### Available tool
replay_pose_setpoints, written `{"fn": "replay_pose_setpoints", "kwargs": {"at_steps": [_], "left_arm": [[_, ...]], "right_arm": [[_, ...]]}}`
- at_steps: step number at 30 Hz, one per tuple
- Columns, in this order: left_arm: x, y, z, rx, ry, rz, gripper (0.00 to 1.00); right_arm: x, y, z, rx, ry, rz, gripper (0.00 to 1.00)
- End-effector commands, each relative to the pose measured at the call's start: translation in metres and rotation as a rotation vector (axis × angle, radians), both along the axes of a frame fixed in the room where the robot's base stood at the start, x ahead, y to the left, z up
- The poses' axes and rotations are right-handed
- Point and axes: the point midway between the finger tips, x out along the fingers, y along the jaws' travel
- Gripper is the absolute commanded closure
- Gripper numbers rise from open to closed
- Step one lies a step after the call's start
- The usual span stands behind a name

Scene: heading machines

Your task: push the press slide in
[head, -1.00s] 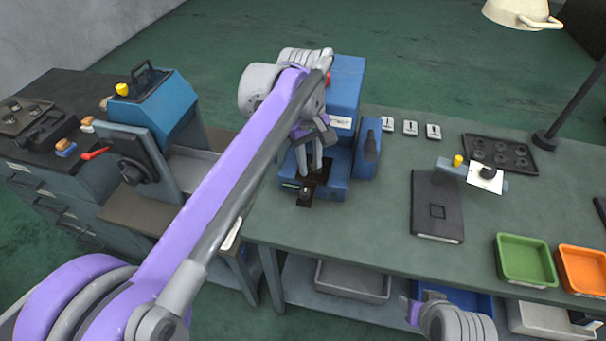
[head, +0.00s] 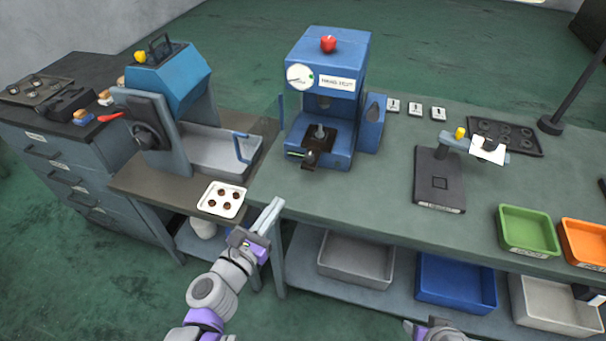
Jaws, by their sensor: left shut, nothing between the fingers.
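The blue press (head: 336,85) stands at the left end of the green bench, with a red knob on top and a dial on its front. Its dark slide (head: 314,144) lies low in the press opening, with a grey piece (head: 320,132) standing on it. The slide's dark front handle (head: 310,159) reaches to the front of the press base. My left gripper (head: 275,204) is shut and empty, in front of and below the press, apart from the slide. My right gripper (head: 436,324) shows only in part at the bottom edge; its fingers are unclear.
A white tray with dark round parts (head: 222,200) sits left of my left gripper. A blue machine (head: 172,80) stands at the left. A dark stand (head: 439,180), a green bin (head: 527,232) and an orange bin (head: 588,246) are to the right.

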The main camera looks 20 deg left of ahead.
Motion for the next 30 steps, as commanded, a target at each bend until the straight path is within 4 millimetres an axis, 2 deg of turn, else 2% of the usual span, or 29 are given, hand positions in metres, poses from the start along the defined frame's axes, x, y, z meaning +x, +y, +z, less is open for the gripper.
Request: {"fn": "replay_pose_setpoints", "kwargs": {"at_steps": [5,18,24,30], "left_arm": [[0.020,-0.004,-0.001,-0.004,0.001,-0.001,1.00],[0.109,-0.022,-0.003,-0.001,0.000,-0.002,1.00],[0.131,-0.026,-0.003,0.000,-0.001,-0.002,1.00],[0.136,-0.027,-0.004,0.000,-0.001,-0.001,1.00]], "right_arm": [[0.000,0.000,-0.002,0.000,0.001,0.000,0.50],[0.000,0.000,-0.002,0.000,0.001,0.000,0.50],[0.000,0.000,-0.001,0.000,0.000,0.000,0.50],[0.000,0.000,0.000,0.000,0.000,0.000,0.50]]}}
